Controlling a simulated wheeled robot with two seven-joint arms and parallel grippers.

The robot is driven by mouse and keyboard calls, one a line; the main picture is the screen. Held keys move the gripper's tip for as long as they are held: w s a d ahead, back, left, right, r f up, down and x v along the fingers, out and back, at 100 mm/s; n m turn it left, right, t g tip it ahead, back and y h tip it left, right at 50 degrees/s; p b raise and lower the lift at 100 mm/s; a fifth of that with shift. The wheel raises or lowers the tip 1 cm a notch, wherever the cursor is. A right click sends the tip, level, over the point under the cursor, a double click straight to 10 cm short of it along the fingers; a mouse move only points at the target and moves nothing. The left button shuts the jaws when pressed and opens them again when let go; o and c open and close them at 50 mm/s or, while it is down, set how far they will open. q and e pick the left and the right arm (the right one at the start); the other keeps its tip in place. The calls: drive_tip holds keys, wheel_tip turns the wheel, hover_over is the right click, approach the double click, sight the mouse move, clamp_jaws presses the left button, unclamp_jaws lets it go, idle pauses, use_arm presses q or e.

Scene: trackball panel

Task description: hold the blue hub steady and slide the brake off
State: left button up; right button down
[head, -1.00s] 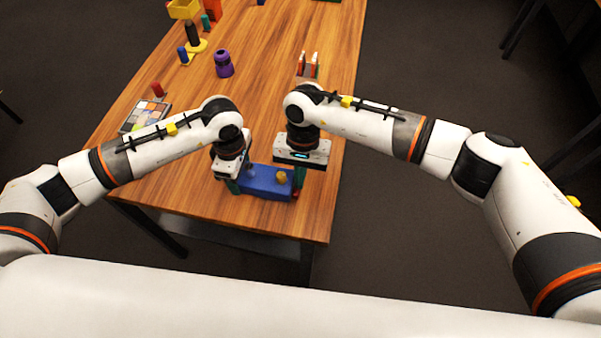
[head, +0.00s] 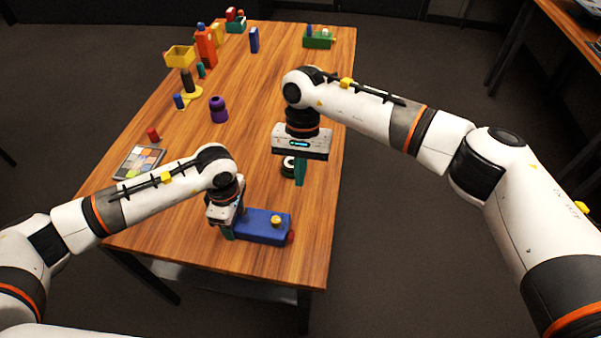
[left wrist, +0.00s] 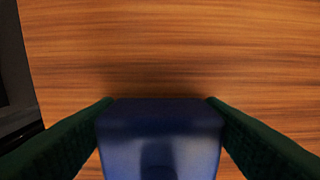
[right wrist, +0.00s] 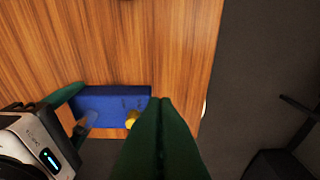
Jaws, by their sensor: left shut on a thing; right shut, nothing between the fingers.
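The blue hub (head: 262,227) is a blue box lying near the front of the table, with a yellow knob (head: 276,220) on top and a small red part (head: 291,237) at its right end. I cannot tell which part is the brake. My left gripper (head: 228,234) is shut on the hub's left end; the hub (left wrist: 160,140) fills the space between its green fingers in the left wrist view. My right gripper (head: 300,182) is shut and empty, raised above and behind the hub's right end. In the right wrist view its fingers hide the area right of the hub (right wrist: 100,100).
A black-and-white round piece (head: 288,167) is partly hidden behind my right gripper. A green box (head: 319,38) is at the back. The table edge lies right of the hub.

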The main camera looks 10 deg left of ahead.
drive_tip(key=v, duration=1.1)
drive_tip(key=shift+s+r, duration=0.2)
drive_tip(key=shift+s, duration=0.15)
idle(0.5)
use_arm(q)
drive_tip(key=o, duration=1.1)
drive_tip(key=shift+o, duration=0.2)
wheel_tip(320, 180, up, 12)
drive_tip(key=shift+o, duration=1.2)
